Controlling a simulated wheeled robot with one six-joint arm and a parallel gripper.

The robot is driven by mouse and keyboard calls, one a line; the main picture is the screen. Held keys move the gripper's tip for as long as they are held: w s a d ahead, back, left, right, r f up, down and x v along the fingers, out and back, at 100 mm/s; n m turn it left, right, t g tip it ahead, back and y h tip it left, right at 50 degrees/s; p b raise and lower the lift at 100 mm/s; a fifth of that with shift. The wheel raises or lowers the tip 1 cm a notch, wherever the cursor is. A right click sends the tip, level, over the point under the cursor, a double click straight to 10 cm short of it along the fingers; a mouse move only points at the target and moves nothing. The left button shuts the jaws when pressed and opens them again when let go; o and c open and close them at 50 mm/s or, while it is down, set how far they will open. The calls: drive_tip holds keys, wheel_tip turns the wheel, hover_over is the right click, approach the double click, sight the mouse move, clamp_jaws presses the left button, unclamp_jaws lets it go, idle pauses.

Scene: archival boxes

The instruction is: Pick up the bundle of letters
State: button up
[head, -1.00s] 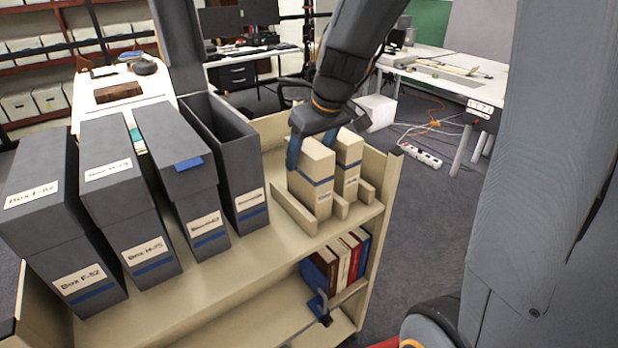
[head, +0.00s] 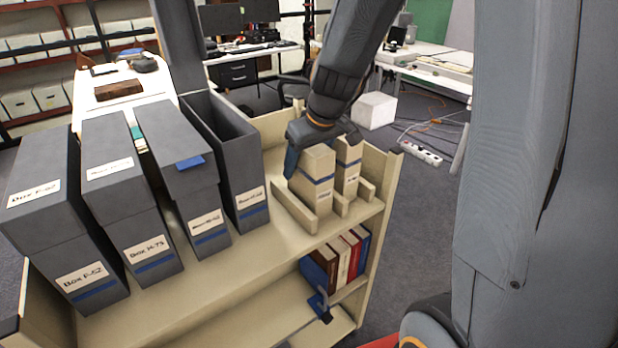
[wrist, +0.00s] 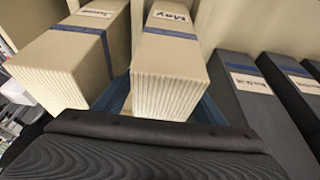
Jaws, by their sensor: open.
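Two cream bundles of letters with blue bands stand side by side in a low wooden rack (head: 308,222) on the trolley's top shelf. The left bundle (head: 316,190) is nearer the grey boxes; the right bundle (head: 347,170) is beside it. My gripper (head: 312,150) is open over the left bundle, one blue finger down its left side; the other finger is hidden. In the wrist view, the bundle labelled "May" (wrist: 167,75) stands between my open blue fingers, and the other bundle (wrist: 75,60) is left of it. I cannot tell whether the fingers touch the paper.
Several grey archival boxes (head: 165,215) stand left of the rack; the nearest one (head: 240,180) is open-topped. Books (head: 340,262) stand on the shelf below. The trolley's end panel (head: 385,190) rises to the right. The shelf front (head: 215,275) is clear.

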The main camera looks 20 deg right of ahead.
drive_tip(key=shift+f, duration=0.2)
idle(0.4)
drive_tip(key=c, duration=1.4)
drive_tip(key=shift+c, duration=0.6)
drive_tip(key=shift+r, duration=0.2)
